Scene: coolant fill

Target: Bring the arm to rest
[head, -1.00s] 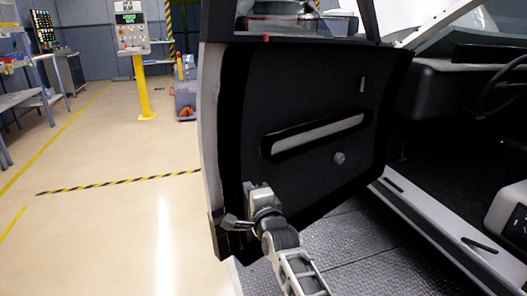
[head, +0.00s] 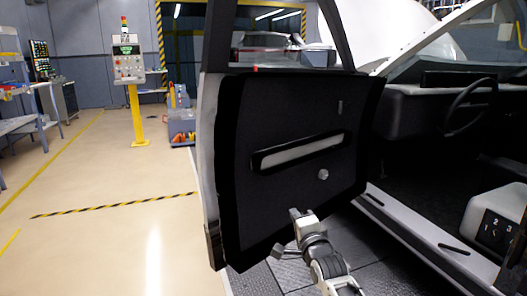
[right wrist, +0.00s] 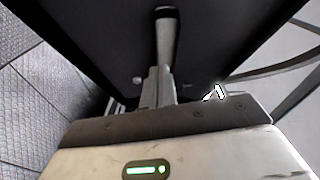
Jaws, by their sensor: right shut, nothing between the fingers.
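My right arm comes up from the bottom of the head view, and its gripper (head: 294,215) is in front of the lower part of an open black car door (head: 265,205). In the right wrist view the two fingers (right wrist: 158,84) are together with nothing between them. The dark door panel (right wrist: 105,35) lies beyond them, with its pale, bar-like pull (right wrist: 167,35) past the fingertips. I cannot tell how wide the gap between the fingers and the door is. My left gripper is not in view.
The car's door sill (head: 415,232) and dark cabin are to the right. Metal floor plates (head: 375,262) lie below the door. A yellow post with a control panel (head: 128,65) stands at the back left. The pale floor (head: 100,245) on the left is clear.

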